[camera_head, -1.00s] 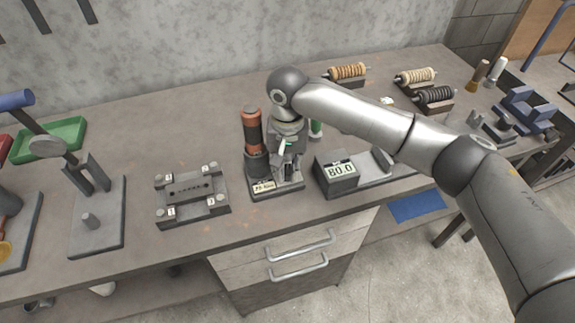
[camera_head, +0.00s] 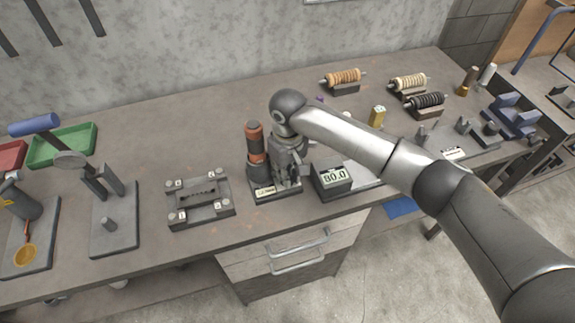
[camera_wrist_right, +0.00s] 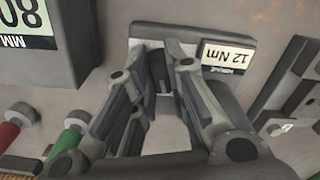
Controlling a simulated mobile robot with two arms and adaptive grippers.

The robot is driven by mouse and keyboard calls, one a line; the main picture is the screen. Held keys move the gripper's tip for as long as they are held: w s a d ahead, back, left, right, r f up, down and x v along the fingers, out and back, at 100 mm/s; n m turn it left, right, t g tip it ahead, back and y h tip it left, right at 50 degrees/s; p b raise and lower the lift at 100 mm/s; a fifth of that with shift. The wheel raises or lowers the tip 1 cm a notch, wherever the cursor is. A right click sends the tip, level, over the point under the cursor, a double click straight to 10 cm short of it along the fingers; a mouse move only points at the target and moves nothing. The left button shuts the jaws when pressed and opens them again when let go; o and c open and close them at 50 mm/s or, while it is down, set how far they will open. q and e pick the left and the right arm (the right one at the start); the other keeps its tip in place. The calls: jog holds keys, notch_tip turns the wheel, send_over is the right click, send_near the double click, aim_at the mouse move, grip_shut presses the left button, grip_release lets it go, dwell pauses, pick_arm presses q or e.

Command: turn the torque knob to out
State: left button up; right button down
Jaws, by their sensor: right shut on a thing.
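In the head view my right wrist covers most of the station. My left gripper is out of view.
A box display (camera_head: 333,178) reading 80.0 stands close on the right. A grey fixture with corner posts (camera_head: 200,203) is on the left. A yellow block (camera_head: 377,116) and wound spools (camera_head: 408,84) stand behind. The middle back of the bench is clear.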

jog(key=n+p, duration=0.1)
jog(key=n, duration=0.1)
jog(key=n+p, duration=0.1)
jog(key=shift+w+r+n, duration=0.1)
jog(key=shift+r+n, duration=0.1)
jog(key=shift+n, duration=0.2)
jog(key=shift+w+f+n+p, duration=0.1)
jog(key=shift+n+p, duration=0.5)
jog(key=shift+n, duration=1.6)
jog(key=c, duration=1.4)
grip_release()
jog(key=shift+c, duration=0.2)
notch_tip(320, 180, up, 12)
jog(key=shift+f, duration=0.1)
